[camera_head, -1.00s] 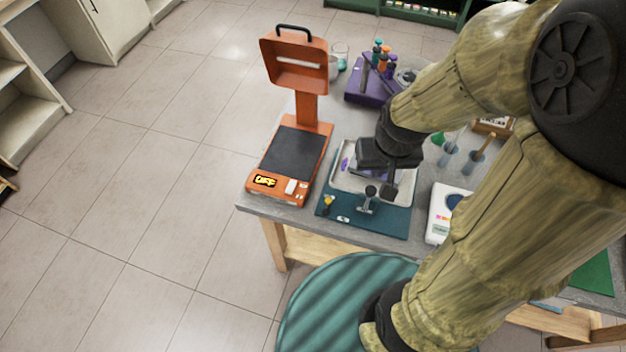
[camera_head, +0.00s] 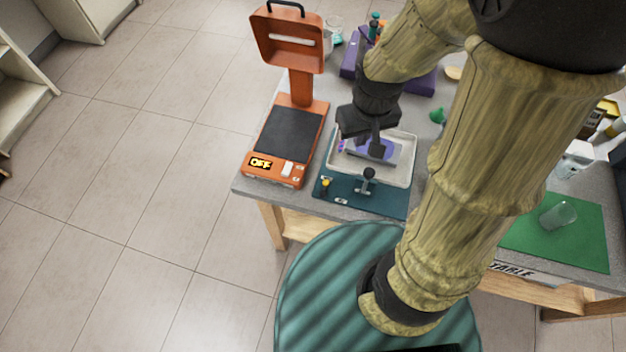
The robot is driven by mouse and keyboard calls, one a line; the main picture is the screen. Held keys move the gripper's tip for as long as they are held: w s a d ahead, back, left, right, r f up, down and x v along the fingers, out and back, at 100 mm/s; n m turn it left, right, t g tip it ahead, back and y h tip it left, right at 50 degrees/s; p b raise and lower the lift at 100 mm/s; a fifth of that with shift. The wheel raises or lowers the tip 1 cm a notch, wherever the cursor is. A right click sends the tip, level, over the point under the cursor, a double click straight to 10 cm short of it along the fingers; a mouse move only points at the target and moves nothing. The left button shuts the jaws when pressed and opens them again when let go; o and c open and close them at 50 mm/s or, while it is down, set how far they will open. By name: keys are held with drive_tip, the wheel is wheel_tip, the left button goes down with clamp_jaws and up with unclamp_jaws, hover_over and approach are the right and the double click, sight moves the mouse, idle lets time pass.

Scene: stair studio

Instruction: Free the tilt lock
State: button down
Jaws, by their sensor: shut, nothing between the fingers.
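A teal base (camera_head: 388,203) sits at the front edge of the grey table and carries a pale tray (camera_head: 402,177) with a purple item (camera_head: 364,150) in it. A black-topped knob on a metal post (camera_head: 367,181) stands on the front part of the base; it looks upright. A small yellow knob (camera_head: 326,184) is at its left. Which of these is the tilt lock I cannot tell. My gripper (camera_head: 376,153) is shut and empty, pointing down over the tray, behind the black-topped knob and apart from it in the picture. It hides part of the tray.
An orange scale (camera_head: 290,138) with a raised hood and an "OFF" display stands close at the left. A purple rack (camera_head: 347,68) is behind. A green mat (camera_head: 570,240) with a clear glass (camera_head: 558,215) lies at right. A teal round stool (camera_head: 320,290) is in front.

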drive_tip(key=w+a+f+n+h, duration=0.2)
drive_tip(key=a+f+n+h, duration=0.5)
drive_tip(key=a+f+n, duration=0.9)
drive_tip(key=a+n, duration=0.1)
drive_tip(key=a, duration=0.3)
drive_tip(key=shift+f+g+h, duration=0.3)
drive_tip(key=shift+f+h, duration=0.05)
drive_tip(key=shift+h, duration=0.05)
drive_tip(key=shift+w+d, duration=0.1)
drive_tip(key=shift+w, duration=0.05)
drive_tip(key=p, duration=0.4)
approach(324, 188)
drive_tip(key=f, duration=0.3)
drive_tip(key=shift+w+a, duration=0.3)
drive_tip(key=shift+w, duration=0.1)
drive_tip(key=d, duration=0.1)
drive_tip(key=d+p, duration=0.1)
drive_tip(key=d, duration=0.1)
drive_tip(key=shift+w+d+f+p, duration=0.15)
drive_tip(key=shift+w+f+p, duration=0.1)
drive_tip(key=shift+f+p, duration=0.1)
drive_tip(key=shift+w+d+f, duration=0.1)
drive_tip(key=shift+d+f, duration=0.1)
drive_tip(key=shift+d, duration=0.1)
